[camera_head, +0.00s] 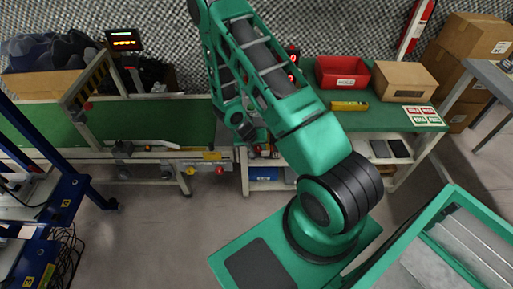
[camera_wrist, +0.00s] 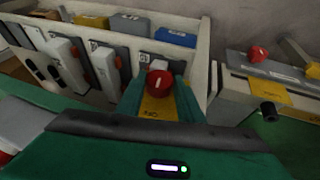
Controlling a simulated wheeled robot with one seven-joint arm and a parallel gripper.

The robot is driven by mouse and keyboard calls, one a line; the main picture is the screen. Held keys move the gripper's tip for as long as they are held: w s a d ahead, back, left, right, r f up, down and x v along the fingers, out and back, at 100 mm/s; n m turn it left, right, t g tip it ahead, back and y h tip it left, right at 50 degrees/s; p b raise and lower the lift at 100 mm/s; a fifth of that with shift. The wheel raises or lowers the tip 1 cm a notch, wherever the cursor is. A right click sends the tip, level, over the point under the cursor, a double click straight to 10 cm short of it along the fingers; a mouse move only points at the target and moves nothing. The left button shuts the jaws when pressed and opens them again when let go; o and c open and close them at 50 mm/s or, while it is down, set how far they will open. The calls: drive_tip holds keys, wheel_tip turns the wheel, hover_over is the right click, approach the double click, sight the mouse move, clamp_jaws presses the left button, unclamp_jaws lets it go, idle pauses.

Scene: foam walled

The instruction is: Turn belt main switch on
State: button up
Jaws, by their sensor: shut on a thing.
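In the wrist view a red rotary knob (camera_wrist: 159,79) with a pale mark on its face stands over a yellow plate (camera_wrist: 158,107). The plate carries small dark lettering, partly covered. The green fingers of my gripper (camera_wrist: 160,88) stand on either side of this knob, and the gripper is shut on it. A second red knob (camera_wrist: 257,54) with a yellow plate (camera_wrist: 269,91) sits on a pale housing to the right, apart from my gripper. In the head view my gripper (camera_head: 256,136) is by the left end of the green table, mostly hidden by my arm. Which knob is the belt main switch cannot be told.
The green conveyor (camera_head: 165,122) runs left. A red bin (camera_head: 342,72) and cardboard box (camera_head: 404,81) stand on the green table (camera_head: 384,117). Grey floor is open in front.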

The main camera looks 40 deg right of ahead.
drive_tip(key=h, duration=0.1)
drive_tip(key=g+h, duration=0.1)
drive_tip(key=a+n+h, duration=0.1)
drive_tip(key=shift+w+f+g, duration=0.25)
drive_tip(key=shift+w+g, duration=0.1)
drive_tip(key=shift+g, duration=0.05)
drive_tip(key=h, duration=0.1)
drive_tip(key=g+h, duration=0.1)
drive_tip(key=h, duration=0.1)
drive_tip(key=shift+w+a+f+n+g, duration=0.1)
drive_tip(key=shift+a+f+n+g, duration=0.2)
drive_tip(key=shift+n, duration=0.1)
drive_tip(key=h, duration=0.2)
drive_tip(key=n+g+h, duration=0.1)
drive_tip(key=h, duration=0.1)
drive_tip(key=shift+f+g, duration=0.3)
drive_tip(key=shift+f, duration=0.05)
drive_tip(key=shift+d+f+n+g+h, duration=0.15)
drive_tip(key=shift+n+h, duration=0.3)
drive_tip(key=shift+h, duration=0.55)
drive_tip(key=shift+a+f+n+g+h, duration=0.15)
drive_tip(key=shift+n+h, duration=0.3)
drive_tip(key=shift+h, duration=0.55)
drive_tip(key=shift+d+h, duration=0.15)
drive_tip(key=shift+h, duration=0.25)
drive_tip(key=o, duration=1.1)
drive_tip(key=shift+c, duration=0.2)
drive_tip(key=shift+g, duration=0.3)
